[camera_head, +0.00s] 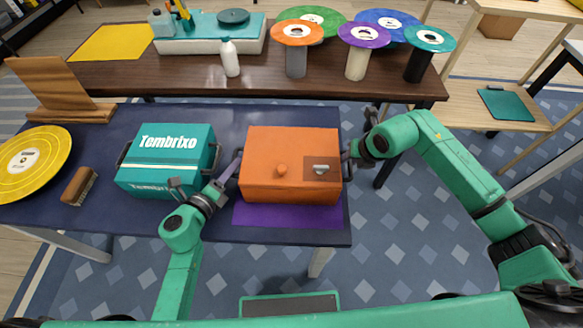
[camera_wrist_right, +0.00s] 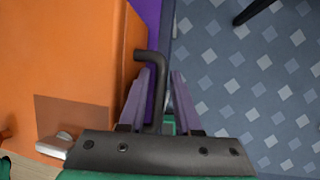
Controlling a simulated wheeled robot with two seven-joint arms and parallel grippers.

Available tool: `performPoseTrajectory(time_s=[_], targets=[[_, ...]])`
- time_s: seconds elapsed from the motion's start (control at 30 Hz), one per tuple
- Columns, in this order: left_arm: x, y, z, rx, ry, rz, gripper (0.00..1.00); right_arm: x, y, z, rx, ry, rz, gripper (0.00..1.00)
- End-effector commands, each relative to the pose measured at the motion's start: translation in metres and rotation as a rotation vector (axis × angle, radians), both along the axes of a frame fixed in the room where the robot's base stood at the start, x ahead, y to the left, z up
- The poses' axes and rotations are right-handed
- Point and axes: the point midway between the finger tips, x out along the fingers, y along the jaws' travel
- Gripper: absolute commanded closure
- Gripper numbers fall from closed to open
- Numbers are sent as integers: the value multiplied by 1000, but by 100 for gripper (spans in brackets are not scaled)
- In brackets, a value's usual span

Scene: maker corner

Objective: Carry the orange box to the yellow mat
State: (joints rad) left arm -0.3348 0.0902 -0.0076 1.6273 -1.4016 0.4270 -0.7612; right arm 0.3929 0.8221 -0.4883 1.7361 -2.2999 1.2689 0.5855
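The orange box (camera_head: 290,150) sits on a purple mat (camera_head: 288,214) at the right end of the near dark blue table. It has a knob and a latch on a brown patch. The yellow mat (camera_head: 112,42) lies empty at the far left of the brown table behind. My left gripper (camera_head: 232,167) is at the box's left side; its finger opening is unclear. My right gripper (camera_wrist_right: 158,100) is at the right side. Its fingers are apart, on either side of the dark handle (camera_wrist_right: 143,55), with a gap visible beside the bar.
A teal box (camera_head: 165,160) stands left of the orange box, with a brush (camera_head: 78,186) and yellow disc (camera_head: 32,162) further left. A white bottle (camera_head: 229,57), a machine (camera_head: 210,32) and several disc-topped stands occupy the brown table. A floor gap separates the tables.

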Motion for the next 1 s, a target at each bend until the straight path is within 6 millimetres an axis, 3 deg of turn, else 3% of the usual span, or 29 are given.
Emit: performPoseTrajectory(time_s=[0.37,0.43,0.47,1.0], targets=[[8,-4,-2,0,0,-1,68,3,1,-8,0,0,0,68],[8,-4,-2,0,1,-1,95,3,1,-8,0,0,0,95],[8,-4,-2,0,1,-1,100,3,1,-8,0,0,0,100],[7,-4,-3,2,2,0,100,3,1,-8,0,0,0,100]])
